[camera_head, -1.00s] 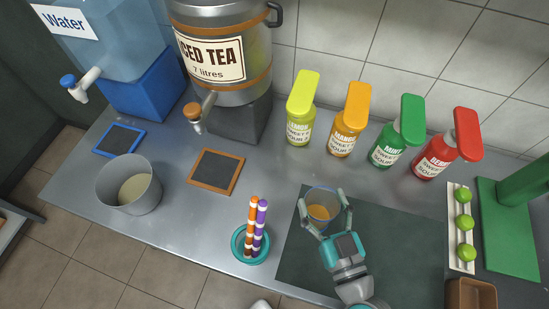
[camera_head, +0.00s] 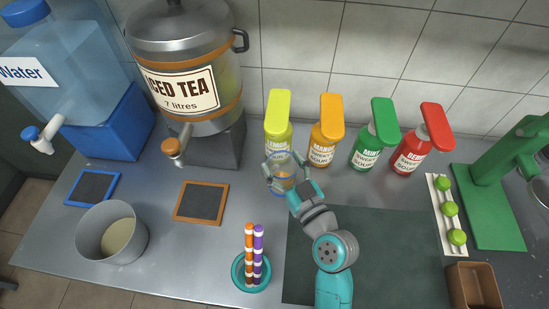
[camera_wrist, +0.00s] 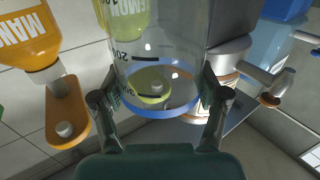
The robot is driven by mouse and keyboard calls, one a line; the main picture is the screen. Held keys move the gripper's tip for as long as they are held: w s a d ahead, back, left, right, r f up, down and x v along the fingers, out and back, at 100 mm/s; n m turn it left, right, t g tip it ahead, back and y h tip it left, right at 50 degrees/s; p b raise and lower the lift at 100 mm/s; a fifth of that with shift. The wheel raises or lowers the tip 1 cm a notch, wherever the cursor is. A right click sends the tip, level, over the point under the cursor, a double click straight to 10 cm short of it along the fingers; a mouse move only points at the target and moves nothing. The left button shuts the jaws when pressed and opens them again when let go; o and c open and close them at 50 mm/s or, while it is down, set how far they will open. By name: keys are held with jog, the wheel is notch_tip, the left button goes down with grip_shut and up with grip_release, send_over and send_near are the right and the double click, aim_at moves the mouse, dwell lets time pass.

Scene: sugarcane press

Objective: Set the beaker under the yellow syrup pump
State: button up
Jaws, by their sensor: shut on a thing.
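My gripper (camera_head: 285,168) is shut around the beaker from the front, with a finger on each side. In the wrist view the beaker (camera_wrist: 160,50) is upright relative to the fingers, its blue rim nearest, and the yellow lemon bottle (camera_wrist: 128,14) shows behind and through its glass. I cannot tell whether the beaker rests on the counter.
The orange mango bottle (camera_head: 325,130) stands close to the right, then the green mint (camera_head: 373,135) and red (camera_head: 420,140) bottles. The iced tea dispenser (camera_head: 185,65) is to the left. A coaster (camera_head: 200,203) and a straw cup (camera_head: 238,275) stand nearer.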

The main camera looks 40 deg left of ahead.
aim_at(276, 162)
jog(key=x, duration=0.4)
jog(key=shift+a, duration=0.15)
jog(key=shift+f, duration=1.75)
jog(key=o, duration=1.8)
jog(key=shift+f, duration=0.1)
jog(key=shift+c, duration=0.2)
jog(key=v, duration=1.2)
